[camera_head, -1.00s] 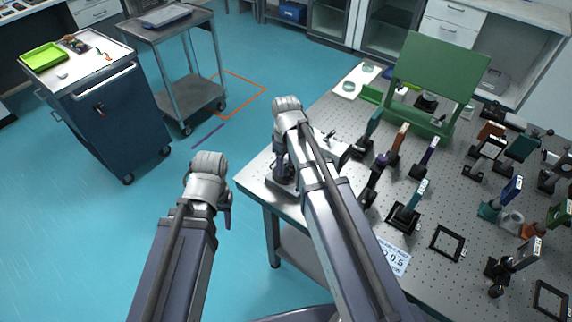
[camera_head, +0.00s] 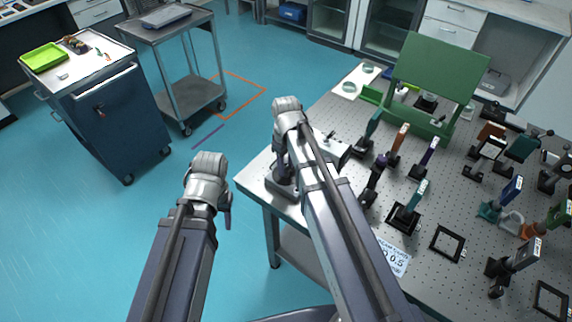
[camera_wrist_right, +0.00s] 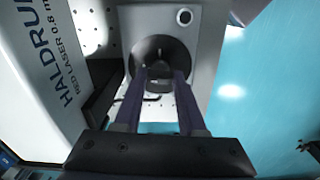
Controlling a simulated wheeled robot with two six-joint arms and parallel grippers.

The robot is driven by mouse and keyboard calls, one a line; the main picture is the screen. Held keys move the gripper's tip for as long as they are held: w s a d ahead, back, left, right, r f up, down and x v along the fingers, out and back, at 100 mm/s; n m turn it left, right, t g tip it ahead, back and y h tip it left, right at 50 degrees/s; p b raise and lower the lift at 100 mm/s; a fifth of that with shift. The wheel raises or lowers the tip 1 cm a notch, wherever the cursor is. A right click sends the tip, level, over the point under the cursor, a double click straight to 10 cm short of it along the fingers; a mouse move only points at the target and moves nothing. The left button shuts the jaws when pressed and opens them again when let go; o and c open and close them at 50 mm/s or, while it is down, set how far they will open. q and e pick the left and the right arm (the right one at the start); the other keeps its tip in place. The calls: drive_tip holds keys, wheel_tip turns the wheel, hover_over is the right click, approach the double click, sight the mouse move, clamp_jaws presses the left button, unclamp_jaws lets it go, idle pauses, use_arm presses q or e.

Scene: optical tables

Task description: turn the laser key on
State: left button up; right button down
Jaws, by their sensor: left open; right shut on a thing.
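The key switch (camera_wrist_right: 160,56) is a round dark dial on the light grey face of a small box (camera_wrist_right: 207,50) in the right wrist view. A dark key stands in the dial's middle, partly hidden by my fingers. My right gripper (camera_wrist_right: 163,76) is shut on the key, its two dark fingers either side of it. In the head view this gripper (camera_head: 283,172) is at the table's near left corner, partly hidden by my arm. My left gripper (camera_head: 228,208) is open and empty over the floor, left of the table.
A white laser housing (camera_wrist_right: 42,70) with HALDRUM lettering stands close left of the box. A small round button (camera_wrist_right: 184,17) is above the dial. The perforated optical table (camera_head: 330,108) carries several mounts, frames and a green board (camera_head: 436,75).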

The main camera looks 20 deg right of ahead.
drive_tip(key=m, duration=0.8)
drive_tip(key=shift+m, duration=0.4)
drive_tip(key=m, duration=0.4)
drive_tip(key=shift+m, duration=2.1)
drive_tip(key=shift+c, duration=2.4)
unclamp_jaws()
